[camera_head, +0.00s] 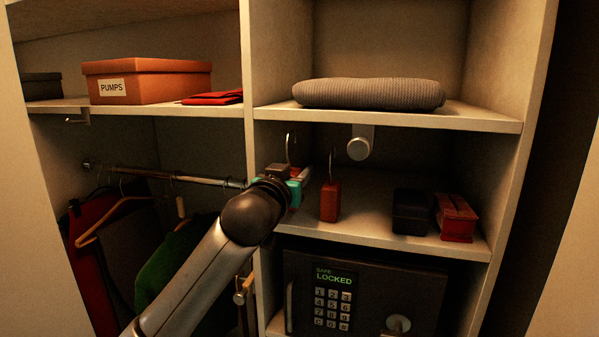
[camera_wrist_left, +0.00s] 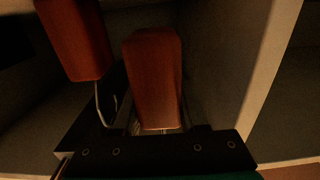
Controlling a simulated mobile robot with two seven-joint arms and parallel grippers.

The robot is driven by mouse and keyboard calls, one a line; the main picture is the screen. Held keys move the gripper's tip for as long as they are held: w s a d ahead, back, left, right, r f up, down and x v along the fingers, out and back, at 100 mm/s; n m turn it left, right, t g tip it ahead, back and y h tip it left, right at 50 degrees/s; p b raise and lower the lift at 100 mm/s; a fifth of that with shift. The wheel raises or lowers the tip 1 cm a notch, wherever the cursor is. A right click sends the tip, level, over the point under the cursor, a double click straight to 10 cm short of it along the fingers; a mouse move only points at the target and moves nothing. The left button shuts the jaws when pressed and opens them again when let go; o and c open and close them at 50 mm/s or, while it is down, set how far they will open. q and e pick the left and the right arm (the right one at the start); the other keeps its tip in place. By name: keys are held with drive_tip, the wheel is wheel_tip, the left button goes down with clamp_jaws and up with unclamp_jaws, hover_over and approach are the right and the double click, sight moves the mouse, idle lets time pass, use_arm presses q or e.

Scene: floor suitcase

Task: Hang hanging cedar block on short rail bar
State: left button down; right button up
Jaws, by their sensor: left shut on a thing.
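My left gripper (camera_head: 293,184) reaches into the middle cubby and is shut on a reddish cedar block, mostly hidden by the gripper in the head view. A thin metal hook (camera_head: 290,146) rises above the gripper. In the left wrist view the held block (camera_wrist_left: 154,75) shows at the gripper's jaws. A second reddish block (camera_head: 330,202) with its own hook is just right of the gripper; it also shows in the left wrist view (camera_wrist_left: 74,40). The short rail bar (camera_head: 359,149) shows end-on under the upper shelf, right of and above the gripper, apart from the hook. My right gripper is not in view.
A dark box (camera_head: 411,211) and a red item (camera_head: 455,217) stand right on the cubby shelf. A safe (camera_head: 365,292) is below. A folded grey knit (camera_head: 369,94) lies above. The upright divider (camera_head: 249,75) borders the cubby on the left; a clothes rail (camera_head: 160,174) is beyond.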

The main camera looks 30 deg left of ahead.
use_arm(q)
drive_tip(key=v, duration=0.8)
idle(0.6)
